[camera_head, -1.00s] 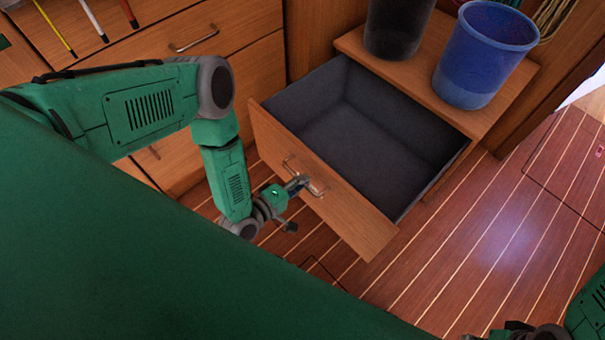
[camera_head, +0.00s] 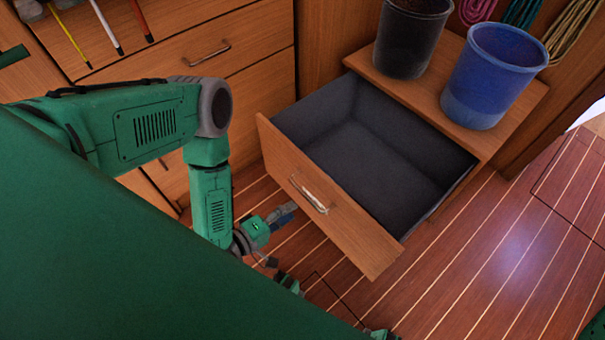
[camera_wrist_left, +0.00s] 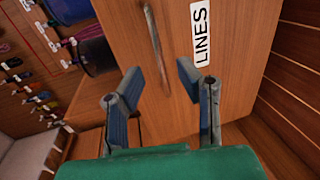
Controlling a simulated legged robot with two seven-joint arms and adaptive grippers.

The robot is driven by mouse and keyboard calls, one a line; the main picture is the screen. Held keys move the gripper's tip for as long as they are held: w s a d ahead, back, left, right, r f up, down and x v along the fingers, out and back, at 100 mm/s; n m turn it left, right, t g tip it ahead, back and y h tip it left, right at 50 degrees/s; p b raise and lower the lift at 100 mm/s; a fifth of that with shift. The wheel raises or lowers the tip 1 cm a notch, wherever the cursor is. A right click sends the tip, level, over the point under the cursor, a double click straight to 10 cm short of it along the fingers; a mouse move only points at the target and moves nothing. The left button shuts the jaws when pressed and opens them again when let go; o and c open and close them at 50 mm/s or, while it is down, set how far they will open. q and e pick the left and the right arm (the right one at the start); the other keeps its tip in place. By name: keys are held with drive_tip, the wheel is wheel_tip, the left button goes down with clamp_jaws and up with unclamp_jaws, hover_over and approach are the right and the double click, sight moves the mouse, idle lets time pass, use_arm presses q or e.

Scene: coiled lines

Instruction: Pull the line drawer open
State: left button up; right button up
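The wooden line drawer (camera_head: 320,200) stands pulled out from its cabinet in the head view, its grey-lined inside empty. Its metal handle (camera_head: 309,196) is on the front face. In the left wrist view the drawer front (camera_wrist_left: 220,85) bears a "LINES" label (camera_wrist_left: 202,35), with the handle (camera_wrist_left: 157,50) beside it. My left gripper (camera_head: 284,213) is just in front of the drawer front, apart from the handle. The left wrist view shows its two blue-padded fingers (camera_wrist_left: 158,88) spread, with nothing between them. My right gripper does not show.
A dark bucket (camera_head: 412,38) and a blue bucket (camera_head: 490,75) stand on the cabinet top (camera_head: 440,95). Coiled lines (camera_head: 572,30) hang behind. Closed drawers with a handle (camera_head: 208,54) are at the left. The striped floor (camera_head: 480,250) before the drawer is clear.

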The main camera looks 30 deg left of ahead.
use_arm(q)
drive_tip(key=shift+v, duration=2.2)
drive_tip(key=shift+d, duration=0.1)
drive_tip(key=s+a+r+m+g+y, duration=0.55)
drive_tip(key=s+r+m+g, duration=0.4)
drive_tip(key=m+g, duration=0.5)
wheel_tip(320, 180, up, 10)
drive_tip(key=p, duration=1.2)
drive_tip(key=shift+d+r, duration=0.2)
drive_tip(key=shift+d, duration=0.05)
